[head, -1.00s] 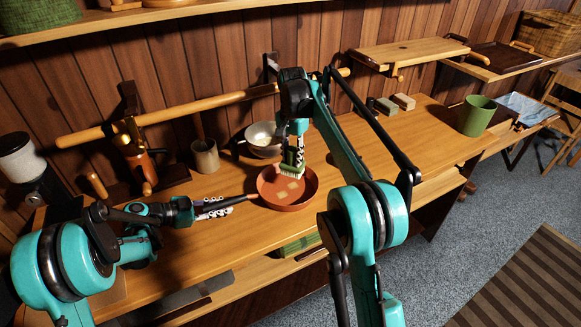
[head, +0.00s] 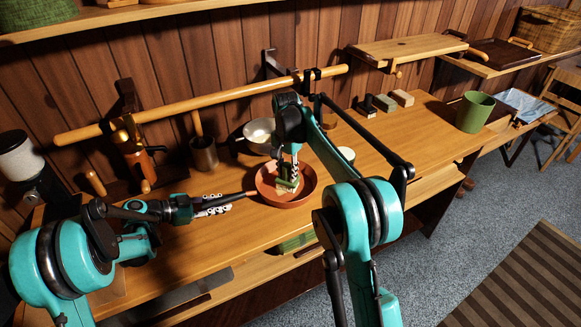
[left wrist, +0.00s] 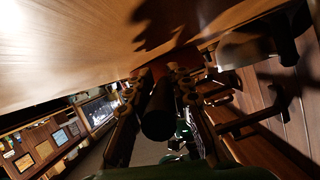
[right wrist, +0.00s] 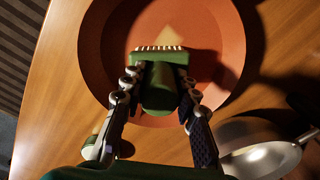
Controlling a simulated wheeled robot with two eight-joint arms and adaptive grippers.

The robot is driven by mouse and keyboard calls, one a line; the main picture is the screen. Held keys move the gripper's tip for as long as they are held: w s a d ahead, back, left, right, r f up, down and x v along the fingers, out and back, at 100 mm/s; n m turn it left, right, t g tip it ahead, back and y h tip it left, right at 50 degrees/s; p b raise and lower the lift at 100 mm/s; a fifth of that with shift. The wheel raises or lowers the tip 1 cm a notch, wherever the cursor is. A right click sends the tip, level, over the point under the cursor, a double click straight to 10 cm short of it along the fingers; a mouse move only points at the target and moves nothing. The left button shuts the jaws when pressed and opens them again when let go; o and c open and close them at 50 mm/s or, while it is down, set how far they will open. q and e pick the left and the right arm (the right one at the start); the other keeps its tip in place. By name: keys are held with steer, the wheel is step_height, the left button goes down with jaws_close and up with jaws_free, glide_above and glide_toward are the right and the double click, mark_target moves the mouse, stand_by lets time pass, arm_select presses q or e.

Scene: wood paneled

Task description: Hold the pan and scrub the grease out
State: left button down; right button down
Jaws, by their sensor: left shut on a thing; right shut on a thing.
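The reddish-orange pan (head: 307,190) sits on the wooden counter, its dark handle (head: 243,195) pointing left. My left gripper (head: 226,204) is shut on that handle; in the left wrist view the handle (left wrist: 159,115) lies between the fingers. My right gripper (head: 292,165) is shut on a green brush (head: 289,184) inside the pan. In the right wrist view the green brush (right wrist: 160,85) has a row of pale bristles over the pan floor. A tan grease patch (right wrist: 165,36) shows just beyond the bristles. Bristle contact with the floor cannot be told.
A metal bowl-like pan (head: 260,132) and a brown cup (head: 204,153) stand behind. A white-topped cup (head: 346,155) is right of the pan. Blocks (head: 384,102) and a green bin (head: 475,112) are farther right. The counter (head: 235,240) in front is clear.

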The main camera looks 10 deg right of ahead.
steer(key=shift+s+a, duration=0.2)
steer(key=shift+a, duration=0.4)
steer(key=shift+s+a, duration=0.15)
steer(key=shift+a, duration=0.4)
steer(key=shift+w+d+f, duration=0.1)
steer(key=shift+w+d, duration=0.1)
steer(key=shift+d, duration=0.45)
steer(key=shift+w+d+f, duration=0.1)
steer(key=shift+w+d, duration=0.1)
steer(key=shift+d, duration=0.4)
steer(key=shift+w+d+r, duration=0.2)
steer(key=shift+d, duration=0.35)
steer(key=shift+r, duration=3.9)
